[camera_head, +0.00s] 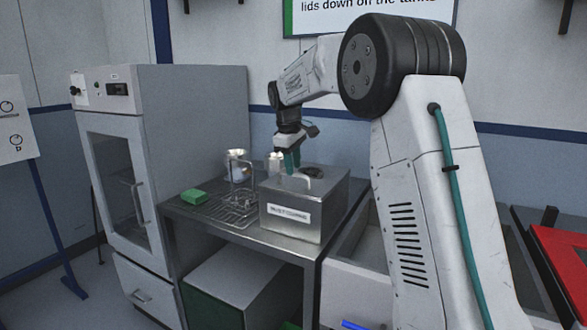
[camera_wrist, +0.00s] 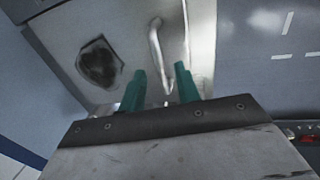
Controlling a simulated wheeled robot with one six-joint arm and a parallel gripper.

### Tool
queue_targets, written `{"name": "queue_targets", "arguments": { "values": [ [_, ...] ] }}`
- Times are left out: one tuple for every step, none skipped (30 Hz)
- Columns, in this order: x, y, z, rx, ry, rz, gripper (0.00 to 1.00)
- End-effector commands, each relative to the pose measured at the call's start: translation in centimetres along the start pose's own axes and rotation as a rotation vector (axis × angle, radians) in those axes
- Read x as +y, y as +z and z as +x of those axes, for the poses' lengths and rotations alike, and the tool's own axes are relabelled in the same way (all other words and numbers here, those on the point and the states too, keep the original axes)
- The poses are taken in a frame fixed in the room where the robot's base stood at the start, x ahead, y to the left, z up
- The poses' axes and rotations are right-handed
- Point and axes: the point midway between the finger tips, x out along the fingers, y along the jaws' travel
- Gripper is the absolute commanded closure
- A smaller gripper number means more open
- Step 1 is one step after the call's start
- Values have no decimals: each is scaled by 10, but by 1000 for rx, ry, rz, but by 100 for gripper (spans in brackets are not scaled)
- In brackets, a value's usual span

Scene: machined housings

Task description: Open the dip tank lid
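The dip tank (camera_head: 290,222) is a grey metal box with a white label on its front, standing on the metal bench. Its lid (camera_head: 327,178) lies flat on top and looks closed, with a curved bar handle (camera_head: 308,176). My gripper (camera_head: 290,161) points down just above the back left part of the lid. In the wrist view, my gripper (camera_wrist: 160,80) has its two teal fingers apart. The lid's handle (camera_wrist: 156,45) runs down to between the fingertips there. I cannot tell whether they touch it.
A wire rack (camera_head: 238,205) with a tall handle and a green block (camera_head: 194,196) stand left of the tank. A grey cabinet (camera_head: 190,110) with a glass door rises further left. A sink basin (camera_head: 345,275) lies right of the bench. A dark patch (camera_wrist: 100,62) shows beside the handle.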

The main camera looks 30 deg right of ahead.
Motion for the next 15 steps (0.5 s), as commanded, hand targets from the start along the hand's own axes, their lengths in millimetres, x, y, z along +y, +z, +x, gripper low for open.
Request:
{"name": "queue_targets", "arguments": {
  "values": [
    [0,0,6,-1,-1,0,67],
    [0,0,8,-1,-1,0,67],
    [0,0,12,0,0,0,67],
    [0,0,13,0,0,0,67],
    [0,0,14,0,0,0,67],
    [0,0,16,-1,-1,0,67],
    [0,0,16,-1,-1,0,67],
    [0,0,16,0,-1,0,67],
    [0,0,16,0,0,0,67],
    [0,0,16,0,0,0,67],
    [0,0,16,0,0,1,67],
    [0,0,16,0,0,1,67],
    [0,0,16,0,0,1,67],
    [0,0,16,0,0,1,73],
    [0,0,16,0,0,1,84]
  ]
}}
